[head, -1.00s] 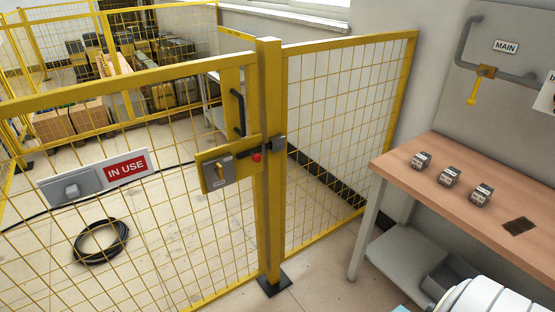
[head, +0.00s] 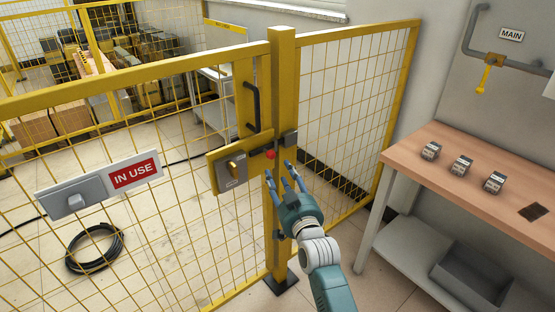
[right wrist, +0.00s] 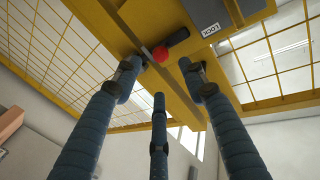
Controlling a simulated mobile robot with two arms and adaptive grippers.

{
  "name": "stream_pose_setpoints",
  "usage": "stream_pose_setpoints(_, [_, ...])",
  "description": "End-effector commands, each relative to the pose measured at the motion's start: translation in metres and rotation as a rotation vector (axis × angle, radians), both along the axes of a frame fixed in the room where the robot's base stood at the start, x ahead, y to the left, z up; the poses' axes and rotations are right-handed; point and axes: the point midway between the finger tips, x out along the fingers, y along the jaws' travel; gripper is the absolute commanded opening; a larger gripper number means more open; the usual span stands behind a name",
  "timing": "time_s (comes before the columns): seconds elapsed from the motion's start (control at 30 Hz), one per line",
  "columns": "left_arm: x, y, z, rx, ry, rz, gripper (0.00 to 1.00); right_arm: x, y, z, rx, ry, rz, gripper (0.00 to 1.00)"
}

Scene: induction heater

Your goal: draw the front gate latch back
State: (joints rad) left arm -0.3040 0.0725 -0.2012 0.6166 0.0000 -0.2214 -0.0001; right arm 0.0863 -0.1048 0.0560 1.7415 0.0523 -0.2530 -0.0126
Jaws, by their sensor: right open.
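The front gate latch is a dark bolt with a red knob (head: 270,154) on the yellow gate plate, beside the post. The knob also shows in the right wrist view (right wrist: 160,53), with the dark bolt (right wrist: 177,38) beside it. My right gripper (head: 283,173) is open, just below and in front of the knob. In the right wrist view its spread fingers (right wrist: 160,78) point up toward the knob, which appears between two fingertips; contact cannot be told. My left gripper is out of view.
The yellow mesh gate (head: 140,75) hangs left of the post (head: 284,90), with a black handle (head: 253,105) above the latch. An "IN USE" sign (head: 135,174) is on the mesh. A wooden bench (head: 400,157) with small blocks stands at right.

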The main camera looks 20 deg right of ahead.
Motion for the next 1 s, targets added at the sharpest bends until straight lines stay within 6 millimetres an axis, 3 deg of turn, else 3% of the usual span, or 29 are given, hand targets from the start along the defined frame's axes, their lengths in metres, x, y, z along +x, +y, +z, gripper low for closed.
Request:
stream_pose_setpoints(0.2, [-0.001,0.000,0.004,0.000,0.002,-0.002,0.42,0.045,-0.001,0.002,-0.001,-0.001,0.001,0.42])
stream_pose_setpoints(0.4, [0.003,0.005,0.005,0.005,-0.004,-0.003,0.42,0.073,-0.002,0.001,-0.001,-0.001,0.001,0.42])
stream_pose_setpoints(0.83, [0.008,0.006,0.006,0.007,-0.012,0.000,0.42,0.084,-0.003,0.000,-0.001,0.000,0.001,0.42])
stream_pose_setpoints(0.87, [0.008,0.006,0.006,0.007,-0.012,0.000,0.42,0.084,-0.003,0.000,-0.001,0.000,0.001,0.40])
stream_pose_setpoints(1.0, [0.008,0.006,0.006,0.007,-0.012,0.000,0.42,0.084,-0.002,0.000,-0.001,0.001,0.001,0.12])
